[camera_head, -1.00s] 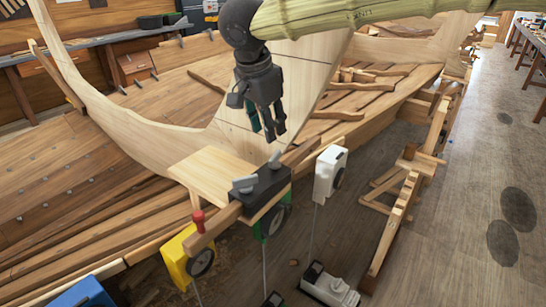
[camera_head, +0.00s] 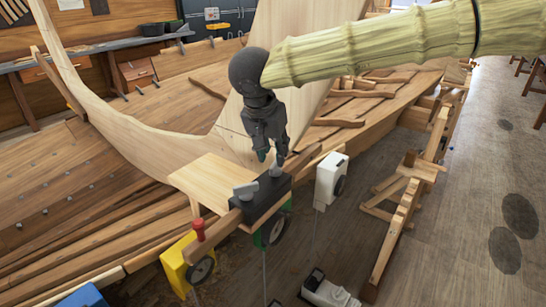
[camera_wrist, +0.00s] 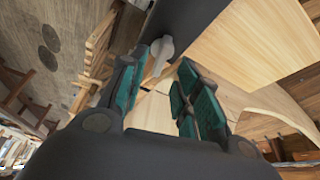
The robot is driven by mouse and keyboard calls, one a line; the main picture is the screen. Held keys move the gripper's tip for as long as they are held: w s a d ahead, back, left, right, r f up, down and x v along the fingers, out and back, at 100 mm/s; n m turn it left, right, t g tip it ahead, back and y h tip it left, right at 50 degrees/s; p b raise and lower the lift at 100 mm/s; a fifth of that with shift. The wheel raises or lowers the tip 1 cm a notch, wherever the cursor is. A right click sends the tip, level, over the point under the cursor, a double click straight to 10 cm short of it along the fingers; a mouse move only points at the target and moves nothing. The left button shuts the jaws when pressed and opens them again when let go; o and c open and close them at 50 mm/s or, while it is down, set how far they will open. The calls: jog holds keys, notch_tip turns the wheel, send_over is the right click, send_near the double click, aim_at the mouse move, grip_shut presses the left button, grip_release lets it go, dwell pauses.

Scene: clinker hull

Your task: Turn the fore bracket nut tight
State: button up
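A dark bracket block (camera_head: 262,203) sits at the edge of the pale board, with two grey wing-shaped nuts on top. One nut (camera_head: 247,191) is on its nearer left end. The other nut (camera_head: 276,171) is on its farther right end. I cannot tell which is the fore one. My gripper (camera_head: 272,157) points down just above the farther nut. In the wrist view, my gripper (camera_wrist: 162,82) is open, its teal pads apart. A grey nut (camera_wrist: 160,53) shows in the gap near the fingertips, with the dark bracket (camera_wrist: 185,22) behind it. I see no grip on it.
A pale board (camera_head: 212,180) lies beside the bracket. A yellow box (camera_head: 175,265), a red-knobbed clamp (camera_head: 199,230) and a white box (camera_head: 330,178) stand around it. The curved hull plank (camera_head: 130,125) rises behind. Open floor (camera_head: 470,220) lies to the right.

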aim_at(275, 162)
jog(key=shift+x, duration=1.85)
